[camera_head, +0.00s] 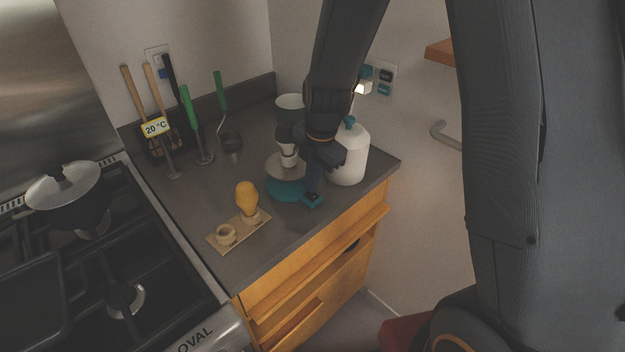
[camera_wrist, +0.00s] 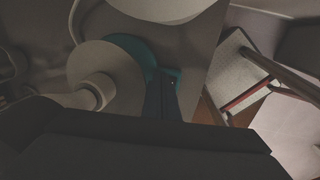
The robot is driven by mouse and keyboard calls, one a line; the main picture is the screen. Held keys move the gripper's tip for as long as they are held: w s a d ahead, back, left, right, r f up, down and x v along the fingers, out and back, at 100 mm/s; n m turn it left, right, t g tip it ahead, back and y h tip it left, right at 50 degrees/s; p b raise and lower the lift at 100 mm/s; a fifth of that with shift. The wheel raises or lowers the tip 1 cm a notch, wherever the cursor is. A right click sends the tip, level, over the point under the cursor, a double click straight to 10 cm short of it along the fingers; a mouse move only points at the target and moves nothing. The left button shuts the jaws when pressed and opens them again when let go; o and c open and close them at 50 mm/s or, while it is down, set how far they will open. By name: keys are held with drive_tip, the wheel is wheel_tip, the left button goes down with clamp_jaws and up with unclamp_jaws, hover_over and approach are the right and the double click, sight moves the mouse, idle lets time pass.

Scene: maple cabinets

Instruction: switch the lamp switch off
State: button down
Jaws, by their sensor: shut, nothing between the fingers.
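A small object with a round teal base (camera_head: 284,190), a pale disc and a narrow pale neck stands near the counter's front edge; it looks like the lamp. A teal tab (camera_head: 313,202) juts from its right side, and I take it for the switch; it also shows in the wrist view (camera_wrist: 174,74). My gripper (camera_head: 311,193) is shut and empty, pointing down with its tips at the tab. The tips also show in the wrist view (camera_wrist: 162,82). Contact and the switch's position cannot be told. My wrist hides part of the lamp.
A white jar (camera_head: 350,158) with a teal knob stands close right of my gripper. A yellow-topped item (camera_head: 247,198) on a wooden board (camera_head: 258,219) lies left. A wall socket (camera_head: 385,76) is behind.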

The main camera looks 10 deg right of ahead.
drive_tip(key=shift+f, duration=0.15)
drive_tip(key=shift+w+f+b, duration=0.1)
drive_tip(key=shift+f+b, duration=0.05)
drive_tip(key=shift+b, duration=0.35)
drive_tip(key=shift+s+d+r, duration=0.25)
drive_tip(key=shift+s+d, duration=0.15)
drive_tip(key=shift+s, duration=0.3)
drive_tip(key=shift+r, duration=0.15)
